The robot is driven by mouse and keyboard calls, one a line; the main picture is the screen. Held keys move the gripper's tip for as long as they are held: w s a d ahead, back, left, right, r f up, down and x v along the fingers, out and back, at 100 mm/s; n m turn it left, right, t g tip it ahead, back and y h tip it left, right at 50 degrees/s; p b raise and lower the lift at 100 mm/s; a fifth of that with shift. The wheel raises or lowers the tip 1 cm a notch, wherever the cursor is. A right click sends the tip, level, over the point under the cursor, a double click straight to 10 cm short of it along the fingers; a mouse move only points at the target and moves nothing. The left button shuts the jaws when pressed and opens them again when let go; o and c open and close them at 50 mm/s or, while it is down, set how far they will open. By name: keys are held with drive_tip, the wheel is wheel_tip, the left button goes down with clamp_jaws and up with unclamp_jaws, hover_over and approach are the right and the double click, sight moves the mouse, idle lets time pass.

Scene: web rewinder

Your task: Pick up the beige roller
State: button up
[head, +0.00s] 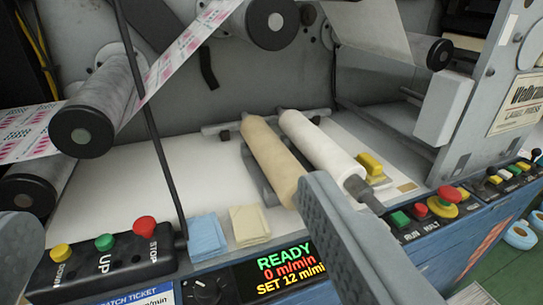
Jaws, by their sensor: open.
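The beige roller (270,155) lies on a grey rack on the white machine bed, with its long side running from the back toward the front right. A white roller (320,143) lies close along its right side. My gripper (168,208) is open and empty, with its fingers wide apart. One finger shows at the left edge, the other at the lower right. The right finger covers the near end of the beige roller in the picture; I cannot tell whether they touch.
A blue cloth (207,238) and a beige cloth (249,225) lie on the front ledge. A button box (105,258) with a dark cable stands at the left. A yellow block (371,165) sits right of the white roller. Printed web and dark-ended rollers (84,128) hang above left.

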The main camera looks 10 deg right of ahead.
sight(283, 161)
idle(0.3)
drive_tip(key=w+d+f+n+g+h, duration=0.1)
drive_tip(key=w+d+f+g, duration=0.3)
drive_tip(key=w+f+g, duration=0.35)
drive_tip(key=w+d+f+n+g, duration=0.1)
drive_tip(key=w+d+f+g, duration=0.35)
drive_tip(key=w+f, duration=0.45)
drive_tip(key=shift+g, duration=0.3)
drive_tip(key=w+d, duration=0.1)
drive_tip(key=w, duration=0.3)
drive_tip(key=w+d, duration=0.1)
drive_tip(key=w, duration=0.3)
drive_tip(key=w+d+r, duration=0.1)
drive_tip(key=w, duration=0.3)
drive_tip(key=shift+d, duration=0.2)
drive_tip(key=shift+x, duration=2.55)
drive_tip(key=shift+d+r, duration=0.1)
drive_tip(key=shift+d, duration=0.05)
drive_tip(key=c, duration=1.7)
